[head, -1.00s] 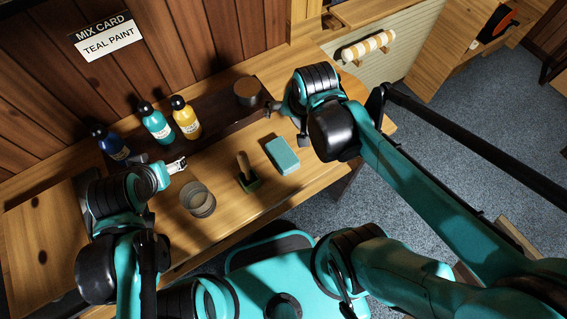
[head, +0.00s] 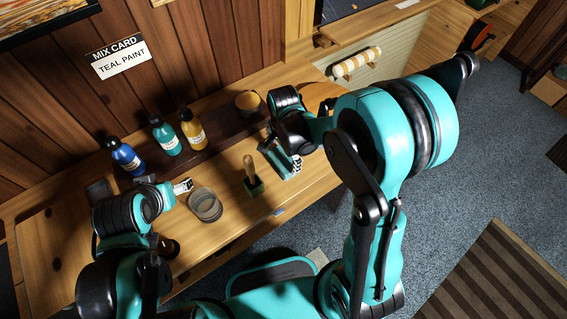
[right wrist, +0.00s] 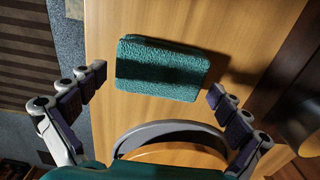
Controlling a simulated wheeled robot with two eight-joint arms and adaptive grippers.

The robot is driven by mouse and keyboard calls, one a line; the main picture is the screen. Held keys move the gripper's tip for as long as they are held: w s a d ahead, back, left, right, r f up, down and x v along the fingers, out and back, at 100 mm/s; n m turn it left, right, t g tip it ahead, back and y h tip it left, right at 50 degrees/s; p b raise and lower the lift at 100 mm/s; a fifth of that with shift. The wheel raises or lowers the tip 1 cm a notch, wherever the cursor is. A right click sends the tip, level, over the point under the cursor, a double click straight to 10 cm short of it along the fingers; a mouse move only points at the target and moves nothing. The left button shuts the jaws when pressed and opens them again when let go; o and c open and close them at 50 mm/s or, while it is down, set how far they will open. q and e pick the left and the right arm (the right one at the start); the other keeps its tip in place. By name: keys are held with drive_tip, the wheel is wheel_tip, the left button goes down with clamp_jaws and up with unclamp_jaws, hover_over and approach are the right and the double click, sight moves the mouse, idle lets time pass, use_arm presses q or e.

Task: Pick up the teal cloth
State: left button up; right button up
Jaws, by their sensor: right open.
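The teal cloth (head: 282,165) is a folded, textured rectangular pad lying flat on the wooden bench. In the head view my right gripper (head: 281,154) is over it and partly hides it. In the right wrist view the whole cloth (right wrist: 162,68) lies ahead of the gripper, with a shadow across it. My right gripper (right wrist: 157,82) is open and empty, one finger at each side of the cloth's near edge, with no clear contact. My left gripper (head: 183,186) is at the bench's left part, near the bottles; its jaw opening is too small to judge.
A green block with a wooden handle (head: 250,178) stands just left of the cloth. A glass jar (head: 206,206) is farther left. Blue (head: 125,158), teal (head: 165,138) and yellow (head: 192,130) bottles and a round pot (head: 248,102) stand behind on a dark strip.

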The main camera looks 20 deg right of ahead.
wheel_tip(320, 180, down, 3)
drive_tip(key=shift+r+b, duration=0.1)
drive_tip(key=shift+b, duration=0.2)
drive_tip(key=c, duration=0.8)
drive_tip(key=shift+r+p, duration=0.3)
drive_tip(key=shift+r, duration=0.3)
wheel_tip(320, 180, up, 3)
drive_tip(key=shift+p, duration=0.55)
drive_tip(key=s+d+r+p, duration=0.1)
drive_tip(key=s+d+r, duration=0.1)
drive_tip(key=d, duration=0.1)
drive_tip(key=s+d+r, duration=0.2)
drive_tip(key=s, duration=0.1)
drive_tip(key=s+d+r+p, duration=0.1)
drive_tip(key=s+d+r, duration=0.1)
drive_tip(key=d, duration=0.1)
drive_tip(key=shift+s+d+r+p, duration=0.35)
drive_tip(key=shift+s+r, duration=0.05)
